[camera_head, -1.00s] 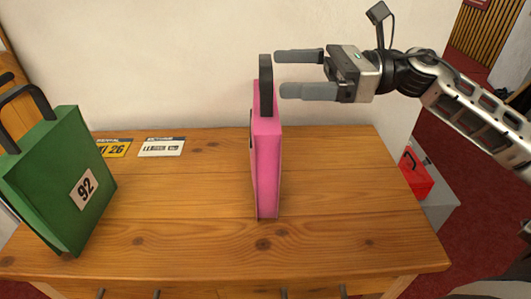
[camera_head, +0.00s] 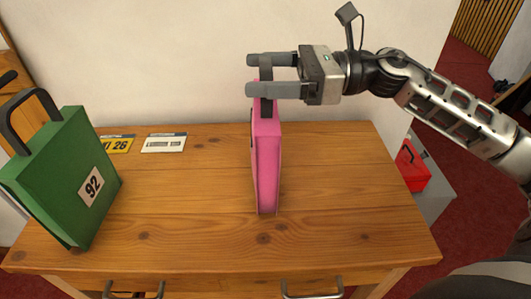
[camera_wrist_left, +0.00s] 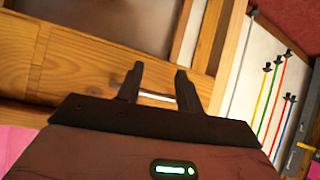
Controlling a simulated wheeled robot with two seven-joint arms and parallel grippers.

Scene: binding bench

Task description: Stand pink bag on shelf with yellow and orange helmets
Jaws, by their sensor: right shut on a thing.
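The pink bag (camera_head: 267,165) stands upright on the wooden bench, seen edge-on in the head view, with its dark handle (camera_head: 266,72) on top. My right gripper (camera_head: 262,74) reaches in from the right and is shut on the handle, one finger on each side of it. My left gripper (camera_wrist_left: 160,82) shows only in the left wrist view, with its fingers apart and nothing between them. The shelf and the yellow and orange helmets are not in view.
A green bag (camera_head: 62,180) marked 92 stands at the bench's left. A yellow card (camera_head: 117,144) and a white card (camera_head: 164,143) are at the back. A red box (camera_head: 413,168) is beyond the right edge. The bench (camera_head: 345,190) right of the pink bag is clear.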

